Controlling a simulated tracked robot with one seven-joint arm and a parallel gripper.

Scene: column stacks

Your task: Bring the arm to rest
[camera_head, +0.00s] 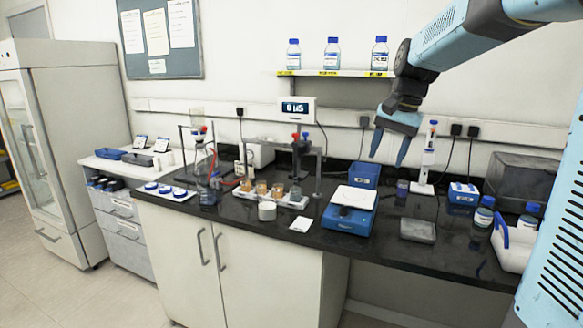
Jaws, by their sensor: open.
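My gripper (388,148) hangs from my blue arm at the upper right of the view. Its two light-blue fingers point down and stand apart, with nothing between them. It appears in front of the back wall, above the black bench top (385,222). In the picture it lies above the blue device with a white top plate (351,202) and the blue box (363,175). It touches nothing that I can see.
A shelf (345,73) with several blue-capped bottles is on the wall. A white tray (262,194) holds several small amber cups beside tubing and clamp stands. A tall cabinet (50,140) is left.

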